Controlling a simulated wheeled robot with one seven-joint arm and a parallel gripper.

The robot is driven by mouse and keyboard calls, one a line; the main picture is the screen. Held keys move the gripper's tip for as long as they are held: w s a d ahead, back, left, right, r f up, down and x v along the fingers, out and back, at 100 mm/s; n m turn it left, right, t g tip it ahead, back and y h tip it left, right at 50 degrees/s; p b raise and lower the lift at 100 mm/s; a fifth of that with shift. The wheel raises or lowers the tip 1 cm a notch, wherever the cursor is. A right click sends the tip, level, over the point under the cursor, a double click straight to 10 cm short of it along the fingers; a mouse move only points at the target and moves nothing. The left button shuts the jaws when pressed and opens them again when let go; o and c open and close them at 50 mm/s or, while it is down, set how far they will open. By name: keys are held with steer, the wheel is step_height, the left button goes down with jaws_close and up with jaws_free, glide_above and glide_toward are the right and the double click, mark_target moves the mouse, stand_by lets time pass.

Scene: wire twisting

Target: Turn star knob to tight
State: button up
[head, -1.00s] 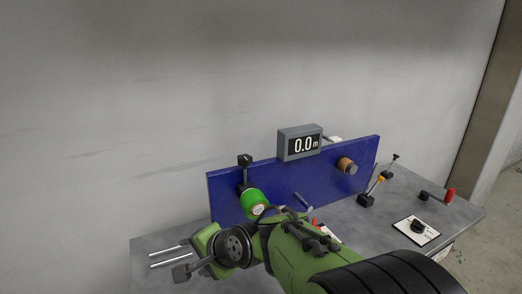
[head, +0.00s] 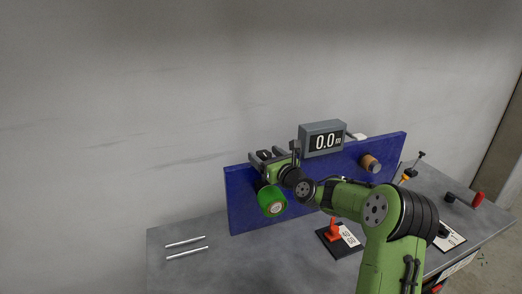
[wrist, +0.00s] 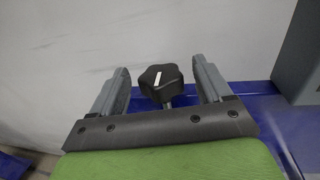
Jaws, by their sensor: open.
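The star knob (wrist: 160,82) is black with a white mark and sits on a short metal stem at the top edge of the blue panel. In the wrist view it stands between the two grey fingers of my gripper (wrist: 160,80), with a gap on each side. The fingers are open and hold nothing. In the head view my gripper (head: 266,158) is over the panel's top edge, above the green spool (head: 271,200). The knob cannot be made out clearly there, as my gripper covers that spot.
The blue panel (head: 325,188) stands upright on the grey table (head: 215,255). A grey display (head: 322,139) reading 0.0 m sits on its top edge, right of my gripper. A copper-coloured spool (head: 370,163) is at the right. Two metal rods (head: 186,246) lie at the left.

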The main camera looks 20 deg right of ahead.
mark_target(260, 151)
steer(key=w, duration=0.3)
steer(key=shift+w+a, duration=0.2)
steer(key=shift+w, duration=0.1)
steer(key=c, duration=1)
steer(key=shift+o, duration=0.2)
